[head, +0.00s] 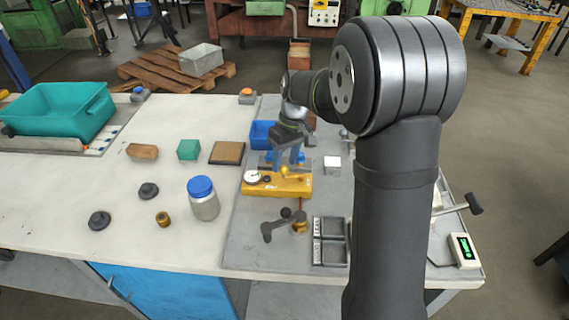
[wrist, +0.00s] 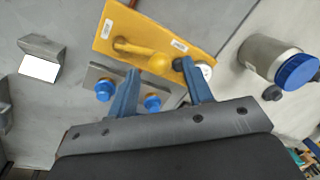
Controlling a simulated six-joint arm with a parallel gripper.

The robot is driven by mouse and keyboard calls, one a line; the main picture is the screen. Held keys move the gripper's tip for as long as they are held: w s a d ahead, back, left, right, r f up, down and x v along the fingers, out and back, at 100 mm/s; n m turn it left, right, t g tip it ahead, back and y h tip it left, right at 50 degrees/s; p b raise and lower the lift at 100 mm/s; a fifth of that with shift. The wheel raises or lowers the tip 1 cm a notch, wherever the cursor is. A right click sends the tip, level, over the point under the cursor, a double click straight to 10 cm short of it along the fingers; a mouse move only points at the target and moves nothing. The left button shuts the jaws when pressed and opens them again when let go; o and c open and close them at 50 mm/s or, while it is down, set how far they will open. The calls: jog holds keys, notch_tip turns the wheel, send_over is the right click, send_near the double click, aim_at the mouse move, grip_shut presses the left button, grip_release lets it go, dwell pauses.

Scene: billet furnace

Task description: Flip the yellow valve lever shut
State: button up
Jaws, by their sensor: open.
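The yellow valve lever (wrist: 145,54), with a round knob end, lies along the face of a yellow block (wrist: 200,50) in the wrist view. In the head view the lever (head: 286,172) shows small on top of the yellow block (head: 262,188). My gripper (wrist: 159,66) is open, its two blue fingers apart. My gripper (head: 287,160) is over the back of the block in the head view. A round gauge (head: 252,177) sits at the block's left end; a finger partly covers it in the wrist view.
A grey plate with blue knobs (wrist: 152,103) lies beside the block. A blue-lidded jar (head: 203,200) stands left. A dark crank handle (head: 280,225) and black trays (head: 329,240) are in front. A white-topped block (head: 332,166) is right. A blue bin (head: 262,133) is behind.

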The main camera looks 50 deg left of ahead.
jog(key=shift+s+f, duration=0.2)
jog(key=shift+f, duration=0.65)
jog(key=shift+c, duration=0.5)
jog(key=c, duration=0.9)
jog(key=shift+w+a+m, duration=0.2)
jog(key=shift+m, duration=0.4)
jog(key=shift+w+a+m, duration=0.15)
jog(key=shift+a+m, duration=0.05)
jog(key=shift+m, duration=0.4)
jog(key=o, duration=1)
jog(key=shift+r, duration=0.1)
jog(key=w+r, duration=0.3)
jog(key=r, duration=1.4)
jog(key=shift+w+d, duration=0.15)
jog(key=shift+d, duration=0.25)
